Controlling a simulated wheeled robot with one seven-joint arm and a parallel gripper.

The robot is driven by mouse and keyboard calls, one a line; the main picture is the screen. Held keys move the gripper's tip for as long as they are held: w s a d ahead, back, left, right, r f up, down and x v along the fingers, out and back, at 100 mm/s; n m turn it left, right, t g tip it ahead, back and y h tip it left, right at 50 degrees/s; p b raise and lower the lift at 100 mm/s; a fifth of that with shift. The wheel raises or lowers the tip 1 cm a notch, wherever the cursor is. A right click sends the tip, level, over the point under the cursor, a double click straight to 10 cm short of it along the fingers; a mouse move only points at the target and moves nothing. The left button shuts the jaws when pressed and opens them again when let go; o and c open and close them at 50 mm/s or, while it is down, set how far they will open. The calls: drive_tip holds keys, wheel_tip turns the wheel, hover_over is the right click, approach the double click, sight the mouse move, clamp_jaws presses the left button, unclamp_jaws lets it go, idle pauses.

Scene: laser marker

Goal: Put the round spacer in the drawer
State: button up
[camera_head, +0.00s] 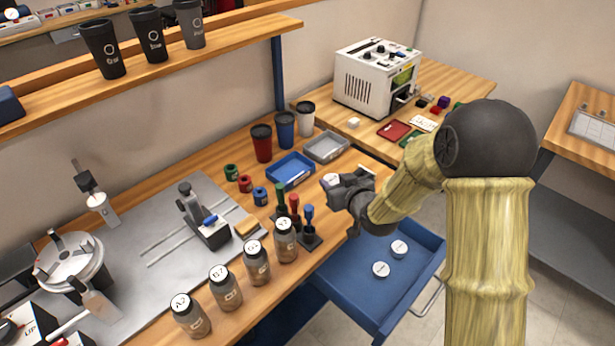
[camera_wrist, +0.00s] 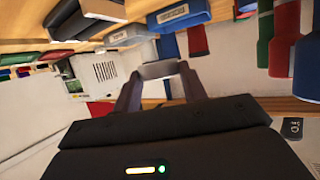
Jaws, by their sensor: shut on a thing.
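My gripper (camera_head: 341,188) is above the right edge of the workbench, near the open blue drawer (camera_head: 350,292). It is shut on a small pale piece that looks like the round spacer (camera_head: 332,180). In the wrist view the spacer (camera_wrist: 160,70) shows as a light grey band between the fingertips (camera_wrist: 160,78). Most of its face is hidden there. The drawer is pulled out below and to the right of my gripper. Two white labelled discs (camera_head: 399,248) (camera_head: 380,269) lie inside it, apart from each other.
Stamps with green, red and blue handles (camera_head: 295,208) stand close left of my gripper. Several labelled jars (camera_head: 257,262) line the bench's front edge. A blue tray (camera_head: 290,170) and a grey tray (camera_head: 326,147) lie behind. The drawer has bare floor around its discs.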

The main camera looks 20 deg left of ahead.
drive_tip(key=shift+f, duration=0.1)
wheel_tip(320, 180, down, 6)
drive_tip(key=shift+r, duration=0.15)
drive_tip(key=shift+f, duration=2.1)
drive_tip(key=shift+f, duration=0.1)
drive_tip(key=o, duration=1)
drive_tip(key=shift+r, duration=0.2)
